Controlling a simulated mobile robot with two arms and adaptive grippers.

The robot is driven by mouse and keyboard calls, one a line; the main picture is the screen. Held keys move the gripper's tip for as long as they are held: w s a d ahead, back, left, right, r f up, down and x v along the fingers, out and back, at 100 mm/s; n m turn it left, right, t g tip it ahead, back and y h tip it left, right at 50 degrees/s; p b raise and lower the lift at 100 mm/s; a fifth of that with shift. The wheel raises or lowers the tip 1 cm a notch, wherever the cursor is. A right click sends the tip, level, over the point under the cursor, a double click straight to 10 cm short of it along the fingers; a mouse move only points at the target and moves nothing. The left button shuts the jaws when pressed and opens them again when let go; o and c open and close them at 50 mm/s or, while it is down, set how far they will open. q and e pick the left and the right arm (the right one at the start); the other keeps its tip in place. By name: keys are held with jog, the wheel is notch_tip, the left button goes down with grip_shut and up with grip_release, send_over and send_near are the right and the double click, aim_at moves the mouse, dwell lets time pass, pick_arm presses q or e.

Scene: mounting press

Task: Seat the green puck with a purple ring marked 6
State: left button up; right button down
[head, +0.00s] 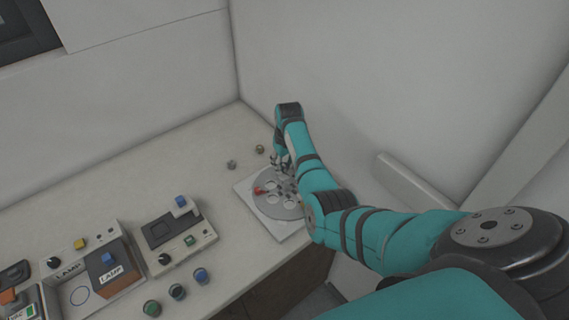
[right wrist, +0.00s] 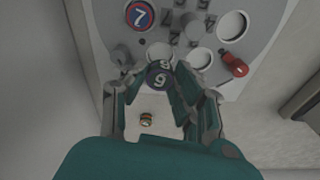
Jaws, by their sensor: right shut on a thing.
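My right gripper (right wrist: 160,88) is shut on a small dark round puck (right wrist: 158,80), whose top bears a pale mark that looks like a 6. The fingers hide most of the puck's sides, so its green and purple colours are unclear. It is at the edge of a grey round plate with several holes (right wrist: 185,82); I cannot tell whether it touches the plate. In the head view my right gripper (head: 281,162) is over the far side of the plate (head: 272,209). My left gripper is not in view.
A puck marked 7 with a red ring (right wrist: 140,15) sits in the plate. A red piece (right wrist: 235,65) is at the plate's rim. Control boxes (head: 178,232) and several round knobs or pucks (head: 177,292) stand left. Walls close in the far corner.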

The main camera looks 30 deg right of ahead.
jog(key=shift+f, duration=0.45)
jog(key=shift+d+f+b, duration=0.1)
jog(key=shift+f+b, duration=0.4)
jog(key=shift+b, duration=0.25)
jog(key=shift+f+b, duration=0.7)
jog(key=shift+b, duration=0.05)
jog(key=shift+f, duration=0.1)
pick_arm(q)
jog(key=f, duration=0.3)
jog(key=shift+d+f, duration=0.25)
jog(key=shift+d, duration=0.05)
pick_arm(e)
jog(key=shift+f, duration=0.3)
jog(key=shift+s, duration=0.1)
jog(key=c, duration=0.9)
grip_release()
jog(key=shift+f, duration=0.1)
jog(key=shift+c, duration=0.2)
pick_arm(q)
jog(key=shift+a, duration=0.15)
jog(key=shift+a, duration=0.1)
